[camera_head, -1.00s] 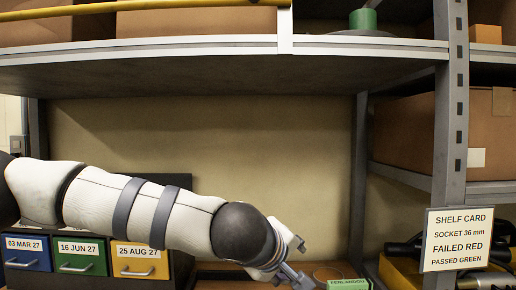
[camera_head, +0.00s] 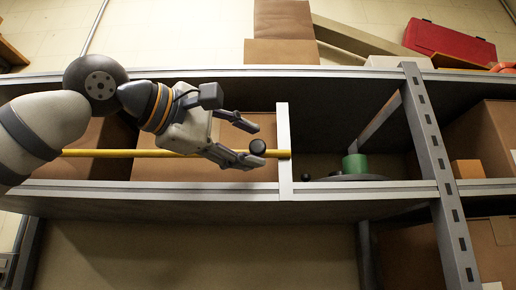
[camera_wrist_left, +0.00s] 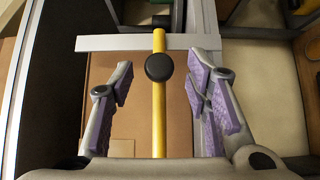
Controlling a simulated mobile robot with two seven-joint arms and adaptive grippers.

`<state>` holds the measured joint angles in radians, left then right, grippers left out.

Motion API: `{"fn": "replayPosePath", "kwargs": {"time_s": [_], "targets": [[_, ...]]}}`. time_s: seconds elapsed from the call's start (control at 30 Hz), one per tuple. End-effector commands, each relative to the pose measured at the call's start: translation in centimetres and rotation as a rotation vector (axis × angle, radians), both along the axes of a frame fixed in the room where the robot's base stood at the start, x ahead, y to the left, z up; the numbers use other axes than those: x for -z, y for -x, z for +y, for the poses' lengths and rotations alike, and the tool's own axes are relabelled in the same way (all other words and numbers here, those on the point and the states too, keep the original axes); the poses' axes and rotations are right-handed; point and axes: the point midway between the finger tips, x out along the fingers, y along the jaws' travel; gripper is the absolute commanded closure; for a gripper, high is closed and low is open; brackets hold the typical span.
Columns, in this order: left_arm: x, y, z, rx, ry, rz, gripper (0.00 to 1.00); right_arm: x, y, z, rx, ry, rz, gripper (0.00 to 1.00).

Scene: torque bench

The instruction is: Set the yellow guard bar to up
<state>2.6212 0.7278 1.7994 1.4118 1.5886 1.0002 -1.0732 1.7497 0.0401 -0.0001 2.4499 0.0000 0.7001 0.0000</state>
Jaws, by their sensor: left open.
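The yellow guard bar (camera_head: 110,153) lies level across the front of the upper shelf bay in the head view. Its right end meets a pale upright post (camera_head: 284,150). A round black knob (camera_head: 257,147) sits on the bar near that end. My left gripper (camera_head: 247,145) is open, with one finger above and one below the knob. In the left wrist view the bar (camera_wrist_left: 159,120) runs between the purple-padded fingers, and the knob (camera_wrist_left: 159,67) is near the fingertips. I see no finger closed on it. My arm and gripper hide part of the bar. My right gripper is not in view.
Cardboard boxes (camera_head: 245,135) fill the bay behind the bar. Right of the post are a green cylinder (camera_head: 355,165) and a small black ball (camera_head: 305,177). A grey metal upright (camera_head: 440,180) stands further right. A red case (camera_head: 450,40) is above.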

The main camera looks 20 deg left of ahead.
Motion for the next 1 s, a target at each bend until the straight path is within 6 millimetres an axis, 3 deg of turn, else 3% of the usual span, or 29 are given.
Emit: {"fn": "replayPosePath", "kwargs": {"time_s": [0.2, 0.47, 0.67, 0.7, 0.87, 1.0], "targets": [[-0.1, -2.4, -1.4, 0.000, 0.000, -0.001, 0.56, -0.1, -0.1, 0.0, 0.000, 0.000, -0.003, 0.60], [0.0, -2.7, -1.5, -0.001, 0.000, -0.001, 0.56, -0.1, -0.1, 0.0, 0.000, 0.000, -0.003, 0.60], [0.0, -2.7, -1.5, -0.001, 0.000, -0.001, 0.97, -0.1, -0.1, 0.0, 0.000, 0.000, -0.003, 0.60], [0.0, -2.7, -1.5, -0.001, 0.000, -0.001, 1.00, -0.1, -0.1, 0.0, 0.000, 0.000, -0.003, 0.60], [-0.1, -2.7, -1.5, -0.001, 0.000, -0.001, 1.00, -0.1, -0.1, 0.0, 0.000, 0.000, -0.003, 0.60], [-1.8, -2.8, -1.6, -0.003, 0.001, -0.003, 1.00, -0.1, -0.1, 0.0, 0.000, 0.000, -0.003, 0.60]]}}
